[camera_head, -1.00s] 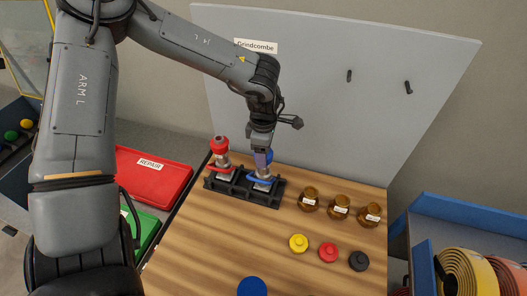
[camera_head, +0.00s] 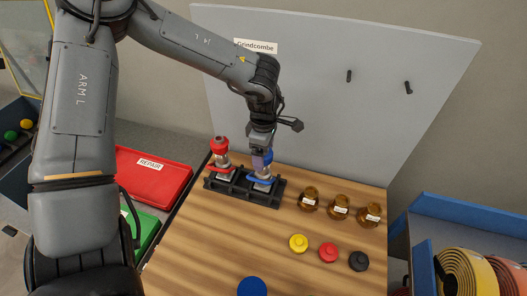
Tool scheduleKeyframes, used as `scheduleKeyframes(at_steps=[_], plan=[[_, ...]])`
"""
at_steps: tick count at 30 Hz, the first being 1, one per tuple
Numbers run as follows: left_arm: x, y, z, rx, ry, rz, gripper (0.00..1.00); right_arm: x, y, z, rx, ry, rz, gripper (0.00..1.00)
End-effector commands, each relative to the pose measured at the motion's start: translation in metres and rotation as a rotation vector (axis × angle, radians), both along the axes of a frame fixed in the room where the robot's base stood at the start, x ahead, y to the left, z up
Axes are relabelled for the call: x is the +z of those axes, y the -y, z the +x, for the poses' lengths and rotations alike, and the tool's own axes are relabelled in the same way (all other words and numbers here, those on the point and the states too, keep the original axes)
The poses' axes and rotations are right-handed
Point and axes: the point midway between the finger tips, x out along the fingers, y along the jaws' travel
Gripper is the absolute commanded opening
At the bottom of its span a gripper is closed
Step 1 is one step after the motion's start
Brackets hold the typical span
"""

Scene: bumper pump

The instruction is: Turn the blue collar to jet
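The blue-topped nozzle (camera_head: 263,180) stands upright in the right slot of a black rack (camera_head: 217,188) on the wooden table. Its blue top (camera_head: 269,157) is partly hidden behind my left gripper. A blue band shows lower down on it. My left gripper (camera_head: 259,162) points down at the blue top from above and seems to touch it. Its fingers overlap the blue part, so I cannot tell whether they are closed on it. No jet marking can be read. My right gripper is not in view.
A red-topped nozzle (camera_head: 222,157) stands close on the left in the same rack. Brown jars (camera_head: 339,208) stand to the right. Yellow (camera_head: 298,243), red (camera_head: 328,253) and black (camera_head: 358,261) caps lie in front. A grey board (camera_head: 330,90) rises behind.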

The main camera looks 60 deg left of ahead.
Motion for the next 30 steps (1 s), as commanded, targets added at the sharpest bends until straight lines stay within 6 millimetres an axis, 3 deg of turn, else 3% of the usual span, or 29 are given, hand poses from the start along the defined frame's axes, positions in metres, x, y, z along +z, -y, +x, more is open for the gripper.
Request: scheduleKeyframes(at_steps=[11, 30], plan=[[0.006, 0.0, 0.0, 0.0, 0.001, 0.001, 0.84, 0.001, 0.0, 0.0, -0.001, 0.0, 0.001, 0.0], [0.098, 0.0, 0.0, 0.0, 0.002, 0.001, 0.84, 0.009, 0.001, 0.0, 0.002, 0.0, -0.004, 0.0]])
